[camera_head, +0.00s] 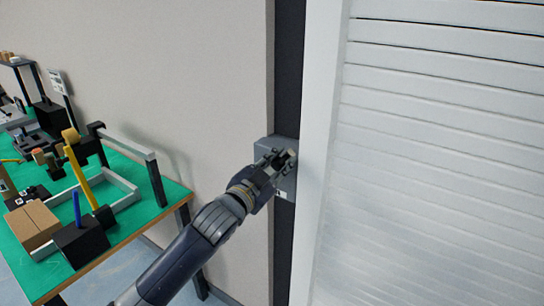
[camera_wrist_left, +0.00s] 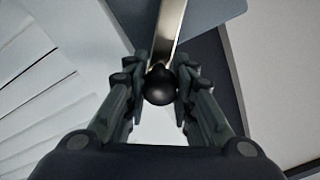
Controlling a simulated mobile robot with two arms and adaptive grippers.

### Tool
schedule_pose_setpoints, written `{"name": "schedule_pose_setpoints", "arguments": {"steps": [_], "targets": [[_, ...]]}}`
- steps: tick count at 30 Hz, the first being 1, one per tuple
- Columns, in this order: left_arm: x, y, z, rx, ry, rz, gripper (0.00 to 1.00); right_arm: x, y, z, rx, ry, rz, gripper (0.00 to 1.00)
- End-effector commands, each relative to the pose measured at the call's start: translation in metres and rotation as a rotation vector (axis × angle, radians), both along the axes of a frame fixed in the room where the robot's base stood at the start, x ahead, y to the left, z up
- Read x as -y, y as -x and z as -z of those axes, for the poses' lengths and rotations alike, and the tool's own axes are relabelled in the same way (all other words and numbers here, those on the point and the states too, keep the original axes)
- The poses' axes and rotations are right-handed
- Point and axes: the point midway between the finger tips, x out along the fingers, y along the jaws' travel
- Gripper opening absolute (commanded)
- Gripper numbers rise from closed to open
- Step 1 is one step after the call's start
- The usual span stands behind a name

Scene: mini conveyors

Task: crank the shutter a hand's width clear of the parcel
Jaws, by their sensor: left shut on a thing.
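The shutter (camera_head: 435,150), white with horizontal slats, fills the right of the head view; its lower edge is out of frame. A grey crank box (camera_head: 264,148) is fixed to the dark strip left of the shutter's white frame. In the left wrist view, a metal crank arm (camera_wrist_left: 167,32) ends in a round black knob (camera_wrist_left: 160,86). My left gripper (camera_head: 284,160) is at the crank, its fingers (camera_wrist_left: 160,88) shut on the knob from both sides. The gripper hides part of the crank in the head view. No parcel shows at the shutter. My right gripper is not in view.
A green-topped table (camera_head: 165,195) stands at the left, with a brown cardboard box (camera_head: 33,222), a black block with a blue rod (camera_head: 82,240), a grey frame and other items. Bare wall (camera_head: 190,60) lies between table and shutter.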

Motion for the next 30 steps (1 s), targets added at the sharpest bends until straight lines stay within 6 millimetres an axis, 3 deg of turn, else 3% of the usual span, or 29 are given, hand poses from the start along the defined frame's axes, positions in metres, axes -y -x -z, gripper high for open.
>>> {"name": "schedule_pose_setpoints", "arguments": {"steps": [13,30], "targets": [[0.019,0.014,0.032,0.246,-0.346,0.002,0.0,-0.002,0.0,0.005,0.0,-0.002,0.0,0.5],[0.026,0.019,0.07,0.513,-0.714,0.003,0.0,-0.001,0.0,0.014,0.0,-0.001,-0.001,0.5]]}}
